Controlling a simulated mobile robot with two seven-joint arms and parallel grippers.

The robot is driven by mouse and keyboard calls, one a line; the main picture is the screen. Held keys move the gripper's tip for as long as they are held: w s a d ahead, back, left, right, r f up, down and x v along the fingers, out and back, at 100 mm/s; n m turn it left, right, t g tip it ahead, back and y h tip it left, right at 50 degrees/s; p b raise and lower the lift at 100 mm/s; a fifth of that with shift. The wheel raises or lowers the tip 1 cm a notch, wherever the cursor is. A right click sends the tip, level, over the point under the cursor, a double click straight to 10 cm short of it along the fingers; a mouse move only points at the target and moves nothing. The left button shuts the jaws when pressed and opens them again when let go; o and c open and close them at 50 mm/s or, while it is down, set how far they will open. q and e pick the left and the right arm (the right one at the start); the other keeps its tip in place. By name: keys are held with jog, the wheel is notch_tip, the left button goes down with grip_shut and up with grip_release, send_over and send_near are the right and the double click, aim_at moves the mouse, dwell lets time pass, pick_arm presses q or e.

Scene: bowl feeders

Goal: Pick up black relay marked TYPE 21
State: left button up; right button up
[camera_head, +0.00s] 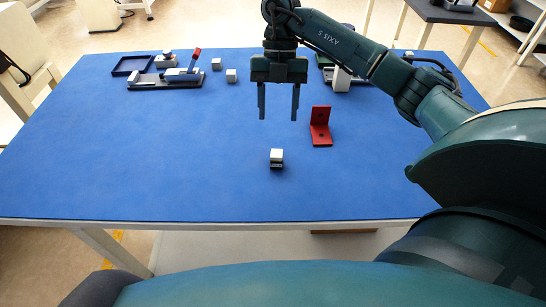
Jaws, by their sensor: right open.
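A small block (277,157) with a pale top and a dark lower part stands on the blue table mat, near the front middle. It may be the black relay, but no TYPE 21 marking can be read. My right gripper (278,116) points down with its two fingers spread wide and nothing between them. It is above the mat, farther back than the small block and apart from it.
A red angle bracket (321,128) stands right of the gripper. A fixture (341,79) stands behind my right arm. The left mat (130,150) is clear.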

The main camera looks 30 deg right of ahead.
send_over(277, 153)
jog(key=w+d, duration=0.1)
jog(key=w, duration=0.1)
notch_tip(277, 153, down, 4)
jog(key=x, duration=0.5)
jog(key=shift+d+f, duration=0.2)
jog(key=shift+f, duration=0.1)
jog(key=c, duration=1)
